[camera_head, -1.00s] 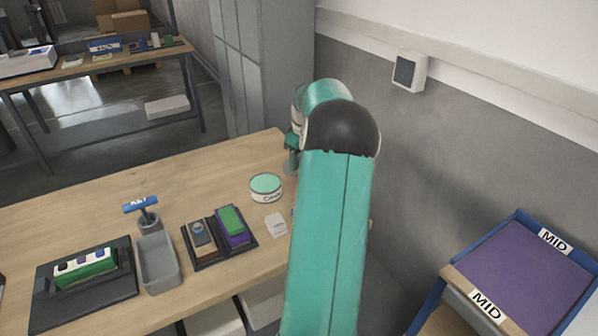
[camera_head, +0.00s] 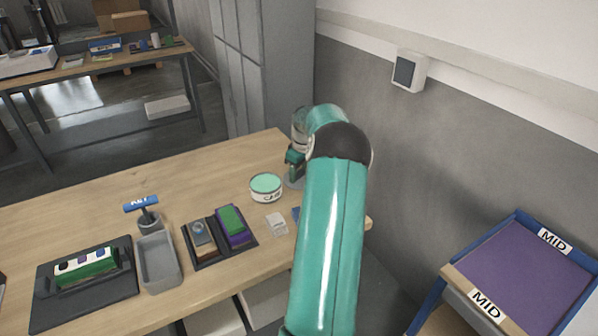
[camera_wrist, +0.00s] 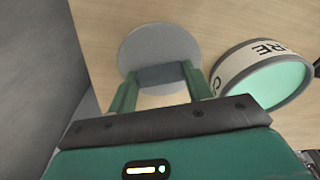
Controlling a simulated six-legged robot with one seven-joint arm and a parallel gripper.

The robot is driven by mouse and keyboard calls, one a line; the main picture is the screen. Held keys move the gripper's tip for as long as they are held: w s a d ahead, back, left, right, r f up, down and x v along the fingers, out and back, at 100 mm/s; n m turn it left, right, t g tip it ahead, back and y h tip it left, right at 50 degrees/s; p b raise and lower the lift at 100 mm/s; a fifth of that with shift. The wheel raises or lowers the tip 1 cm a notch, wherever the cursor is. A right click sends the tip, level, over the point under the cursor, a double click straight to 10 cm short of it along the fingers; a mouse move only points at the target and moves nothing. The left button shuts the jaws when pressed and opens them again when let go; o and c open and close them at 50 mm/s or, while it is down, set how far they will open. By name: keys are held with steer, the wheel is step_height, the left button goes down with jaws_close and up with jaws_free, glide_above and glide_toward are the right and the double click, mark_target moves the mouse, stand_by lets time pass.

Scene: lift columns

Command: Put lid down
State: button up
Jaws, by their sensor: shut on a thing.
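My gripper (camera_wrist: 160,76) is shut on the grey block-shaped grip of a round grey lid (camera_wrist: 158,42). In the head view my gripper (camera_head: 293,164) points down near the table's right end, with the lid's rim (camera_head: 292,183) showing just under it. The lid looks level and very low over the table; I cannot tell whether it touches the wood. A round white tin (camera_head: 266,194) with black lettering and a mint-green top face stands to the left of the lid. The tin (camera_wrist: 262,72) also shows at right in the wrist view, apart from the lid.
A black tray (camera_head: 247,241) with two blocks, a grey bin (camera_head: 160,268), a blue-topped stamp (camera_head: 142,204) and a small white piece (camera_head: 276,224) lie on the wooden table (camera_head: 85,220). A grey wall stands to the right. Bare wood surrounds the tin.

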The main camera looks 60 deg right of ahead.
steer(key=o, duration=1)
steer(key=shift+f, duration=0.1)
steer(key=shift+c, duration=0.2)
step_height(320, 180, up, 12)
steer(key=s, duration=0.1)
steer(key=shift+s, duration=0.2)
steer(key=shift+a, duration=0.1)
